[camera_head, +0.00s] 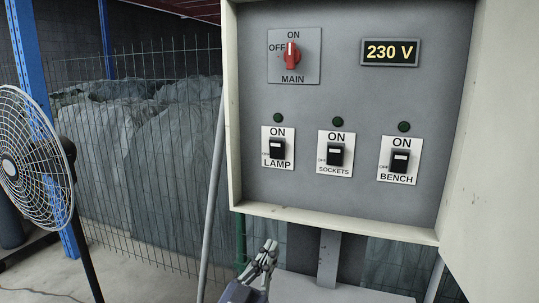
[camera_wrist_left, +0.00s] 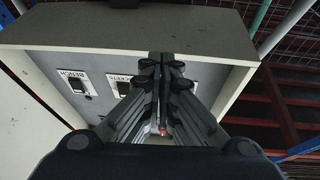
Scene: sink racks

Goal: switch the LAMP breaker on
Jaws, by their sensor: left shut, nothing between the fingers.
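The LAMP breaker (camera_head: 277,146) is a black toggle on a white plate, lower left of three on the grey panel. The green indicator (camera_head: 278,118) above it is dark. I cannot tell the toggle's position for certain. My left gripper (camera_head: 270,246) is shut and empty, below the panel box's bottom edge and apart from the breaker. In the left wrist view my shut fingers (camera_wrist_left: 165,62) point toward the box, and the LAMP breaker is hidden behind them. My right gripper is not in view.
The SOCKETS breaker (camera_head: 335,154) and BENCH breaker (camera_head: 400,160) sit to the right, with dark indicators. The red MAIN knob (camera_head: 291,55) stands upright at ON; the display (camera_head: 391,52) reads 230 V. The box's protruding lower rim (camera_head: 330,222) lies above my gripper. A fan (camera_head: 35,150) stands left.

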